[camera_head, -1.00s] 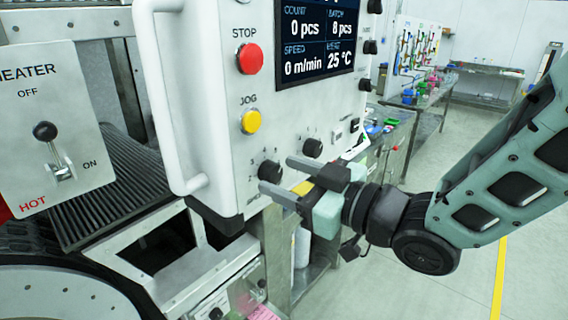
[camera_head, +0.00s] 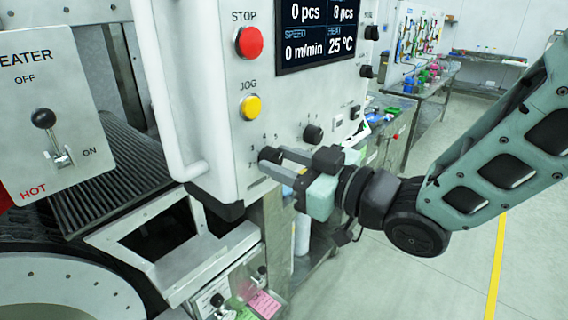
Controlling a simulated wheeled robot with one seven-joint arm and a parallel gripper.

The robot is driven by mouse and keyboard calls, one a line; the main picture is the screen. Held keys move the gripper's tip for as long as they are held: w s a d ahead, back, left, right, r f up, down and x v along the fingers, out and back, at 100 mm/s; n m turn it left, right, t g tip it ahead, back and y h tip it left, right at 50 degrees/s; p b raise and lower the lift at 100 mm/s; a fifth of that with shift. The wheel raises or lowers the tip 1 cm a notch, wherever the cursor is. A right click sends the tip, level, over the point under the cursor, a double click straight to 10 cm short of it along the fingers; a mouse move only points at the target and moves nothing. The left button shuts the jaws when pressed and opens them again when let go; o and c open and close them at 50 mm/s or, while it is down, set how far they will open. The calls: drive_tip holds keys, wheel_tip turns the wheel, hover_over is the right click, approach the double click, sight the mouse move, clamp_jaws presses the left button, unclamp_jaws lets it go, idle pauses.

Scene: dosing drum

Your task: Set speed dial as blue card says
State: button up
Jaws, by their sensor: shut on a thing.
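The speed dial (camera_head: 268,154) is a black knob low on the white control panel, with small numbers around it. Its setting is mostly hidden by my fingers. My gripper (camera_head: 272,163) reaches in from the right, its two grey fingers shut on this knob. The screen (camera_head: 318,32) above reads speed 0 m/min. I cannot make out a blue card. Green (camera_head: 240,310) and pink (camera_head: 263,304) cards show at the bottom.
A second black knob (camera_head: 313,134) sits just right of my fingers. The red stop button (camera_head: 249,42) and yellow jog button (camera_head: 251,107) are above. A white handle (camera_head: 165,100) runs along the panel's left side. The floor at right is clear.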

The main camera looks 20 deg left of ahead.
drive_tip(key=m+b, duration=0.2)
drive_tip(key=m, duration=0.1)
drive_tip(key=shift+w+f+m, duration=0.1)
drive_tip(key=shift+f+m, duration=0.05)
drive_tip(key=shift+m, duration=0.15)
drive_tip(key=m+b, duration=0.1)
drive_tip(key=m, duration=0.3)
drive_tip(key=shift+m+t+b, duration=0.3)
drive_tip(key=shift+m, duration=0.1)
drive_tip(key=o, duration=1)
drive_tip(key=shift+f+b+v, duration=0.2)
drive_tip(key=shift+b+v, duration=5.15)
drive_tip(key=shift+v, duration=3.45)
